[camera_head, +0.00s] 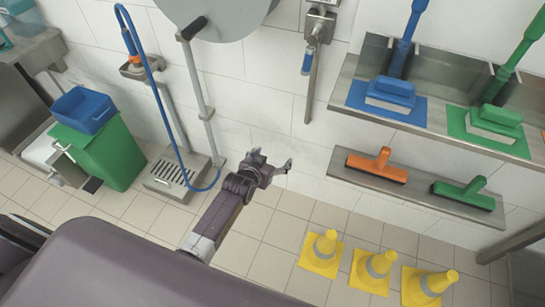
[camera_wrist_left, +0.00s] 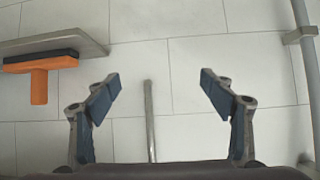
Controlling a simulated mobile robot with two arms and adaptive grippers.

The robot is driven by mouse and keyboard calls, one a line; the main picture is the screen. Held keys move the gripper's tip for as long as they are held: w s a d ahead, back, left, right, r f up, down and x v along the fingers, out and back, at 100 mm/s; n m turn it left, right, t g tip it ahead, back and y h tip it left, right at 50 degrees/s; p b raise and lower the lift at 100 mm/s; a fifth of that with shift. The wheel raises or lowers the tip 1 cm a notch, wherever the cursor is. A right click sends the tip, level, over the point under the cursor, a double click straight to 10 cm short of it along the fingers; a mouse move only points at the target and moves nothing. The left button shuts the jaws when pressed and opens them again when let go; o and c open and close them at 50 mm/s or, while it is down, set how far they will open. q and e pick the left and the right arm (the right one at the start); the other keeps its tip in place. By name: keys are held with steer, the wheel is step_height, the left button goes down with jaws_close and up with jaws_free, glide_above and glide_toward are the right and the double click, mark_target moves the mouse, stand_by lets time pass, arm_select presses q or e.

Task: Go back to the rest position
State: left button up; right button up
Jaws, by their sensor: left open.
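My left gripper (camera_head: 272,170) is open and empty in the head view, held in front of the white tiled wall at the end of its dark arm. In the left wrist view its two dark fingers (camera_wrist_left: 160,92) stand wide apart with nothing between them. The wall and a vertical metal pipe show beyond the fingers. My right gripper is in neither view.
A steel shelf (camera_head: 345,178) on the right wall holds an orange squeegee (camera_head: 376,168) and a green one (camera_head: 462,194). Several yellow cones (camera_head: 372,270) stand on the floor. A green bin (camera_head: 112,152) and a blue hose (camera_head: 150,70) are at the left.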

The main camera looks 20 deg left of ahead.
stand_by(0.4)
arm_select(q)
steer(key=s+f+g, duration=0.5)
steer(key=s+f, duration=1.8)
steer(key=f, duration=0.1)
steer(key=s+a+f+g, duration=0.1)
steer(key=s+f, duration=0.2)
steer(key=s, duration=0.7)
steer(key=s+a+f+m+g, duration=0.1)
steer(key=s+f, duration=0.3)
steer(key=s, duration=0.6)
steer(key=s+a+f+g, duration=0.1)
steer(key=s+f+g, duration=0.2)
steer(key=s, duration=0.7)
steer(key=shift+s+f+y, duration=0.15)
steer(key=shift+s+y, duration=0.25)
